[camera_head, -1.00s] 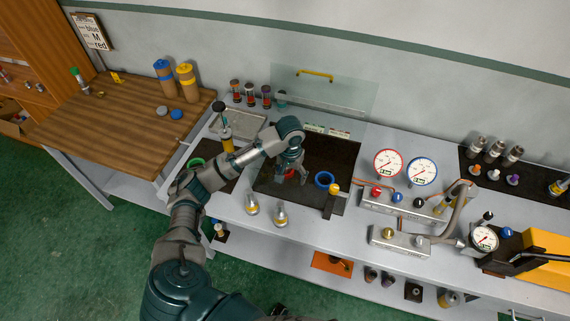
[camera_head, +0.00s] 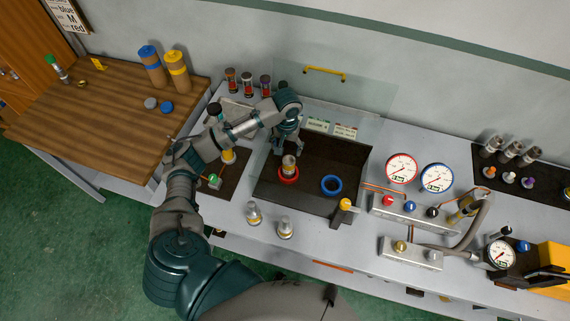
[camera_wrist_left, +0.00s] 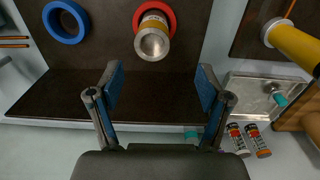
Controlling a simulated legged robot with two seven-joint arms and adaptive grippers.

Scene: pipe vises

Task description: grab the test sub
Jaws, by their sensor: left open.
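A short metal cylinder (camera_head: 289,164) with a yellowish band, which looks like the test sub, stands in a red ring (camera_head: 288,179) on the dark board. In the left wrist view the cylinder (camera_wrist_left: 152,40) shows its round metal end, inside the red ring (camera_wrist_left: 168,10). My left gripper (camera_head: 285,145) is just behind the cylinder, toward the wall. In the left wrist view its two blue-padded fingers (camera_wrist_left: 160,82) are spread apart with nothing between them, and the cylinder lies beyond them. My right gripper is not in view.
A blue ring (camera_head: 331,185) sits right of the red one. A clear panel with a yellow handle (camera_head: 325,73) stands behind the board. Two metal fittings (camera_head: 270,219) stand in front. Gauges (camera_head: 401,168) are at the right, a metal tray (camera_wrist_left: 262,97) at the left.

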